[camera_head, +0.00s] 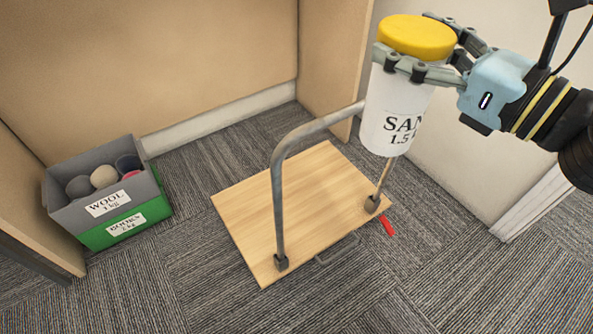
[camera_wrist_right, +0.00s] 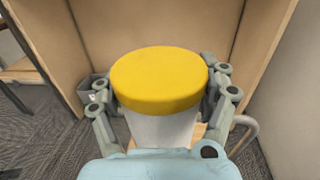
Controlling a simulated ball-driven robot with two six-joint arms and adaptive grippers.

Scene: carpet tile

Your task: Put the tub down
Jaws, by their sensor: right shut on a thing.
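A white tub (camera_head: 390,110) with a yellow lid (camera_head: 416,37) and a label reading "SAN… 1.5" is held upright in the air. My right gripper (camera_head: 400,62) is shut on the tub, just below the lid. In the right wrist view the lid (camera_wrist_right: 160,80) sits between the two fingers (camera_wrist_right: 160,105), with the white body (camera_wrist_right: 160,128) below it. In the head view the tub is in front of the cart's handle and hides part of it. My left gripper is not in view.
A wooden platform cart (camera_head: 290,190) with a metal handle (camera_head: 277,190) stands on the carpet, its deck bare. At left, a grey crate (camera_head: 65,210) labelled "WOOL" holds several balls and sits on a green crate (camera_head: 105,236). Tan panels and a wall enclose the back and right.

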